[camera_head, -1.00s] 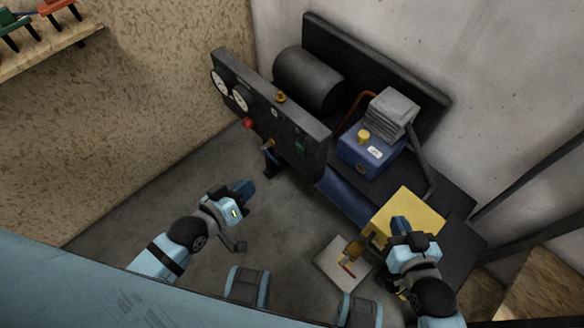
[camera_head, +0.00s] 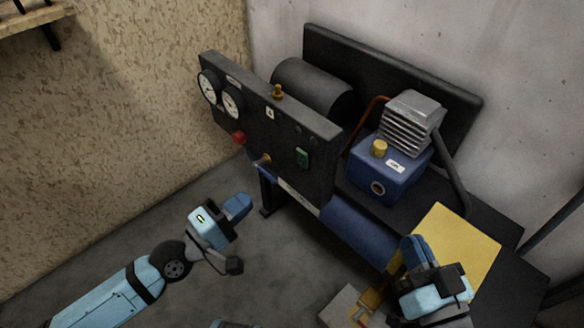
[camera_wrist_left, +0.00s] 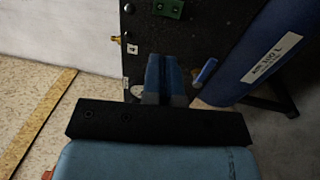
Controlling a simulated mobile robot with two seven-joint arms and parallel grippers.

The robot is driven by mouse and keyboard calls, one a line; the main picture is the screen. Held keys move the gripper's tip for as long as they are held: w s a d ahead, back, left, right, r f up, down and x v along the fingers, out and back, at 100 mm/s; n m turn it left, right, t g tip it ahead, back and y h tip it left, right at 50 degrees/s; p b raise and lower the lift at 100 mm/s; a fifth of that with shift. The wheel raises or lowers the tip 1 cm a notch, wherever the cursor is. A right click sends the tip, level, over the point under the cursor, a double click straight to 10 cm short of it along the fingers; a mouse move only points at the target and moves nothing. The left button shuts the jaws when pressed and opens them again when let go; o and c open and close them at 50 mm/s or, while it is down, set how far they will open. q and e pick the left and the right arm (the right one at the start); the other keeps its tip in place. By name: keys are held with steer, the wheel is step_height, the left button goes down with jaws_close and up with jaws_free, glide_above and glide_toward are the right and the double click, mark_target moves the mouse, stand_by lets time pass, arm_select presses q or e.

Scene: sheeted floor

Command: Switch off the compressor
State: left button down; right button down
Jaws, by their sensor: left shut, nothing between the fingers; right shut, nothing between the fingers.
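The compressor has a dark upright panel (camera_head: 245,108) with two round gauges, a red knob (camera_head: 238,138), a green switch (camera_head: 303,158) and brass fittings. Behind it are a dark cylinder, a blue pump block (camera_head: 385,178) and a long blue tank (camera_head: 358,228). My left gripper (camera_head: 240,206) is shut and empty in front of the panel, below and apart from the red knob. In the left wrist view, its shut fingers (camera_wrist_left: 166,75) point toward the panel; the green switch (camera_wrist_left: 168,9) shows at the top edge. My right gripper (camera_head: 414,248) is shut and empty beside the yellow plate.
A yellow plate (camera_head: 458,242) lies on the dark base at the right. A pale block (camera_head: 342,306) with an orange-brown part sits at the bottom. A brown shelf (camera_head: 30,12) is on the left wall. Bare grey floor lies left of the panel.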

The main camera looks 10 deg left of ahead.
mark_target(300, 156)
arm_select(q)
steer(key=shift+w, duration=0.1)
steer(key=b+x, duration=0.1)
steer(key=x, duration=1.1)
steer(key=shift+w+d, duration=0.2)
steer(key=shift+w+d+r, duration=0.15)
steer(key=shift+w+d, duration=0.2)
steer(key=shift+w, duration=0.2)
arm_select(e)
steer(key=r, duration=0.1)
steer(key=r+t, duration=0.1)
steer(key=shift+s+a+r+y, duration=0.1)
steer(key=shift+a+r+y, duration=0.2)
steer(key=shift+a+y, duration=0.1)
